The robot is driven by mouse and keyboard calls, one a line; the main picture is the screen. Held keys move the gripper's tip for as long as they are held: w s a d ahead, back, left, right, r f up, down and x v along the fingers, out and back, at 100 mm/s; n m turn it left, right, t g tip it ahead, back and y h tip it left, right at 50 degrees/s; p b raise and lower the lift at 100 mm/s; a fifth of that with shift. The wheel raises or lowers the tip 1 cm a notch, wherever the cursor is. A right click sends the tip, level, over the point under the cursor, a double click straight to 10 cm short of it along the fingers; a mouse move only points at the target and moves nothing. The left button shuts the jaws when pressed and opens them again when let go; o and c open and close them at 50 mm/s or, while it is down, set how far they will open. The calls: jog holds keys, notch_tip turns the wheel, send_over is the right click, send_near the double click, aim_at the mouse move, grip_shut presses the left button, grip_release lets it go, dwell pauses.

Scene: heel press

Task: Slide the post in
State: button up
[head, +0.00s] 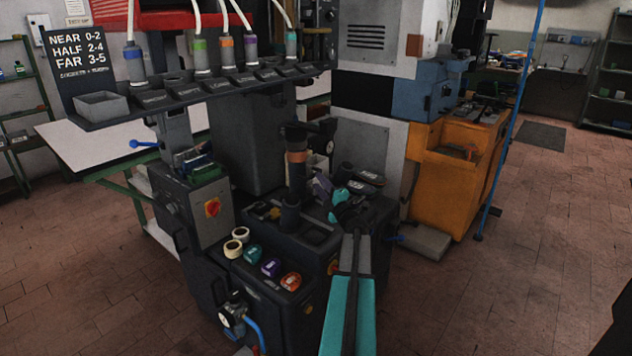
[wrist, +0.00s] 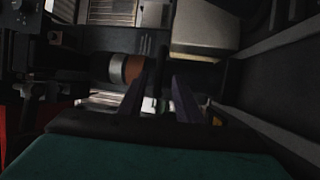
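An upright dark post with an orange-brown band (head: 296,157) stands on the machine's bed in the head view, with a wider dark collar at its foot. In the wrist view the banded post (wrist: 131,68) lies across the picture, with a pale grey ring beside the band. My gripper (wrist: 160,88) is in front of it, its two fingers apart. A slim dark piece shows between the fingers; I cannot tell whether they touch it or the post. In the head view my teal arm comes up from below, and my gripper (head: 336,192) is right of the post, its fingertips unclear.
A grey control box with a red switch (head: 212,208) is at left. Open tiled floor (head: 480,290) lies right.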

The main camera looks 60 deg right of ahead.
jog(key=v, duration=0.7)
jog(key=shift+s+a+b, duration=0.2)
jog(key=shift+s+b, duration=0.1)
dwell(0.5)
jog(key=shift+f, duration=0.1)
